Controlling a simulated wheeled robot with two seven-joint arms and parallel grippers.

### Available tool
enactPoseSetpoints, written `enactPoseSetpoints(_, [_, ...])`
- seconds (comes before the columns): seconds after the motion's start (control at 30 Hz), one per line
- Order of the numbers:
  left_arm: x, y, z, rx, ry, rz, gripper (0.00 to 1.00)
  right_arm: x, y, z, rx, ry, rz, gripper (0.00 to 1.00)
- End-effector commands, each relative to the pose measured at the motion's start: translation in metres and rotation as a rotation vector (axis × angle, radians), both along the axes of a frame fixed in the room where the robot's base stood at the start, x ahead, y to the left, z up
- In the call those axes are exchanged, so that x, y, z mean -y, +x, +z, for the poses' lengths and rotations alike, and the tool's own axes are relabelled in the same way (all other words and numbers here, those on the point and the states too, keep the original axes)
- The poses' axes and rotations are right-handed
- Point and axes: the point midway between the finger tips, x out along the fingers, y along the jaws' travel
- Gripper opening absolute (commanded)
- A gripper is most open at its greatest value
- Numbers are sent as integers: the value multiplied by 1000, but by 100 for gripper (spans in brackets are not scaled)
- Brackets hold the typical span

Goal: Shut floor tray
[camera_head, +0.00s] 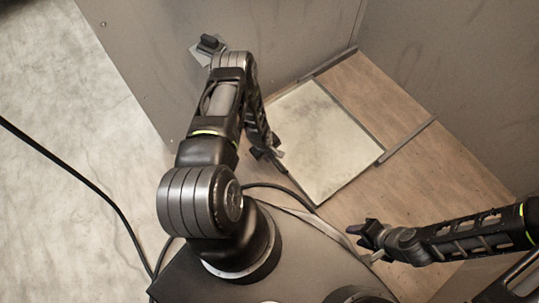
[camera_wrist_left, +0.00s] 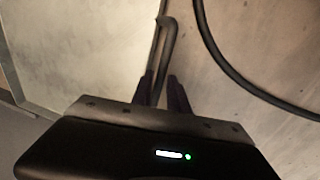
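The floor tray (camera_head: 325,135) is a pale, flat square panel with a thin dark rim. It sits pulled out toward my base, with bare floor between its far edge and the booth wall. In the left wrist view the tray (camera_wrist_left: 85,45) fills the left side, and a dark bar handle (camera_wrist_left: 167,45) stands at its edge. My left gripper (camera_head: 267,153) points down at the tray's near edge. Its two dark fingers (camera_wrist_left: 161,88) are apart, with the handle's lower part showing between them; contact cannot be told. My right gripper (camera_head: 366,233) is right of the tray's near corner; its finger gap is unclear.
Two dark rails (camera_head: 410,138) run along the floor beyond the tray, toward the right wall. Grey booth walls (camera_head: 445,70) stand behind and to the right. A black cable (camera_head: 85,180) crosses the pale floor at left. Brown floor (camera_head: 385,95) between the rails is clear.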

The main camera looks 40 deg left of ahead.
Motion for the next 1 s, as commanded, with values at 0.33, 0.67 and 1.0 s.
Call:
enactPoseSetpoints(0.33, [0, 0, 0, 0, 0, 0, 0, 0, 0, 0, -1, 0, 0, 36])
enactPoseSetpoints(0.67, [0, 0, 0, 0, 0, 0, 0, 0, 0, 0, -1, 0, 0, 36])
enactPoseSetpoints(1.0, [0, 0, 0, -1, 0, 0, 0, 0, 0, 0, -1, 0, 0, 36])
